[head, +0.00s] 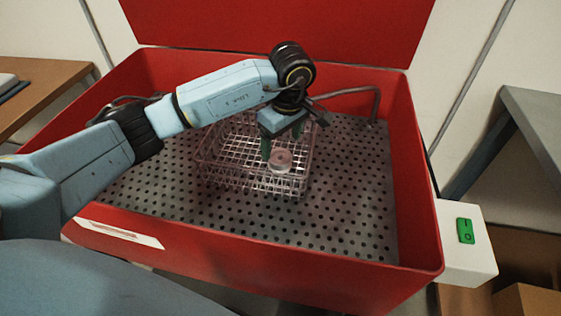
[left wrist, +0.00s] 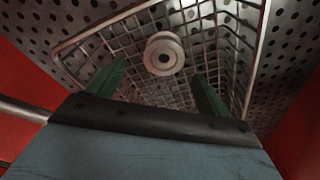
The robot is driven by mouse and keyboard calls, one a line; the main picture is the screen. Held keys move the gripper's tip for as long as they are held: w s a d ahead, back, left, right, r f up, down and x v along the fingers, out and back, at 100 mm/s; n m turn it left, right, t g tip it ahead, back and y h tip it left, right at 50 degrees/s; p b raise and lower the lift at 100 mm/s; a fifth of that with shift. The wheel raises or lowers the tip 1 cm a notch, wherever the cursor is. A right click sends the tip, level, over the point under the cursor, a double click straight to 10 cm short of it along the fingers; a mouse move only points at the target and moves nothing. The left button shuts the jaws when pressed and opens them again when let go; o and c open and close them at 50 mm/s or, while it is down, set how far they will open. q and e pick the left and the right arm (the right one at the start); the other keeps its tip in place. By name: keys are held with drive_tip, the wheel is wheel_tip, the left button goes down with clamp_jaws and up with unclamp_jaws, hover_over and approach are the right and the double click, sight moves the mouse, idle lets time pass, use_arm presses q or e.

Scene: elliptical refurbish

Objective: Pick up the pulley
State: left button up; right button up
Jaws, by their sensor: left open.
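The pulley (head: 280,161) is a small pale round wheel with a hole in its middle. It lies in the wire basket (head: 215,182), towards the basket's right side in the head view. In the left wrist view the pulley (left wrist: 164,54) shows beyond my fingertips and between their lines. My left gripper (head: 279,152) points down over the basket with its green fingers close to the pulley. In the left wrist view its two fingers (left wrist: 160,75) are apart with nothing between them. My right gripper is in neither view.
The basket stands on the perforated metal floor (head: 350,200) of a red tub (head: 414,160) with raised walls. A bent metal pipe (head: 377,100) rises at the back right. A white box with a green switch (head: 466,231) is outside on the right. The floor right of the basket is clear.

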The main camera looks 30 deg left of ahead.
sight(280, 156)
use_arm(q)
drive_tip(key=f, duration=0.3)
drive_tip(key=f+b, duration=0.1)
drive_tip(key=shift+s+f, duration=0.25)
drive_tip(key=shift+s, duration=0.05)
drive_tip(key=shift+a+f, duration=0.15)
drive_tip(key=shift+f, duration=0.25)
drive_tip(key=shift+w, duration=0.1)
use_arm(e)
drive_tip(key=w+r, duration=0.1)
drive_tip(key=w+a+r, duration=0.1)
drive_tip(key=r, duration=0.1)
use_arm(q)
drive_tip(key=shift+r, duration=0.1)
drive_tip(key=c, duration=1.1)
